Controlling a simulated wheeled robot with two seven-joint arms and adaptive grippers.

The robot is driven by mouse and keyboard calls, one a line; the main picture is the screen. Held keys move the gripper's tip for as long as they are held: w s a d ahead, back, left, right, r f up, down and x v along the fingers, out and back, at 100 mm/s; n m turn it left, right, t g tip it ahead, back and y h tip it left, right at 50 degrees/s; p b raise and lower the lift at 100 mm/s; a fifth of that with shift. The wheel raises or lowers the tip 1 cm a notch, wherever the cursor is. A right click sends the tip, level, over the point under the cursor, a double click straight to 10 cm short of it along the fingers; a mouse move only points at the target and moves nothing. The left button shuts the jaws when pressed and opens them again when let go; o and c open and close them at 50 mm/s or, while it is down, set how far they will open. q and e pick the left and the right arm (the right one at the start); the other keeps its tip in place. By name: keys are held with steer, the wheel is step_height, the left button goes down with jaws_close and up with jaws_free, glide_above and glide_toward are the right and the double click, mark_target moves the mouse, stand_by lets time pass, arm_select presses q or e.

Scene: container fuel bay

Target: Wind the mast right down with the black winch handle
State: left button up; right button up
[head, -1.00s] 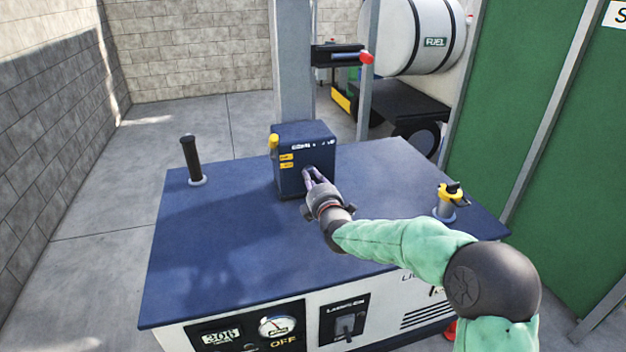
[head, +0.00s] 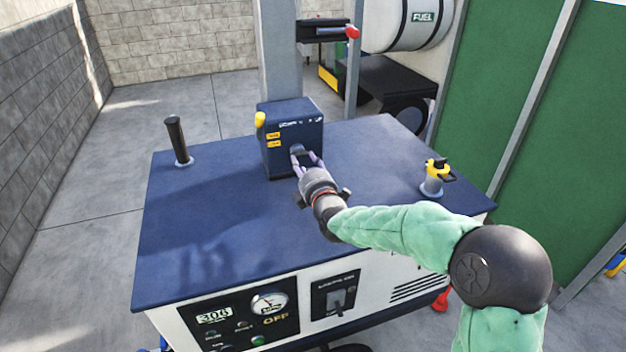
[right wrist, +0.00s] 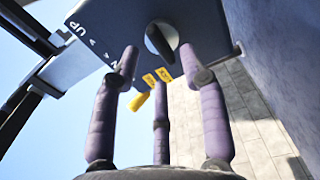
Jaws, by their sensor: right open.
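A dark blue box (head: 280,163) stands on the generator's blue top in the head view. My right gripper (head: 309,159) is open just in front of this knob. In the right wrist view its three purple fingers (right wrist: 158,75) reach towards the knob; contact cannot be told. The grey mast post (head: 280,55) rises behind the box. My left gripper is out of view.
A black bar with a red end (head: 325,32) is beside the post. A black upright cylinder (head: 178,140) and a yellow-and-black fitting (head: 435,178) stand on the generator top (head: 220,225). A white fuel tank (head: 408,22) is behind. Green panels (head: 500,90) bound the right.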

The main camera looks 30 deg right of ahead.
steer(key=v, duration=0.8)
steer(key=shift+s, duration=0.2)
steer(key=shift+a, duration=0.1)
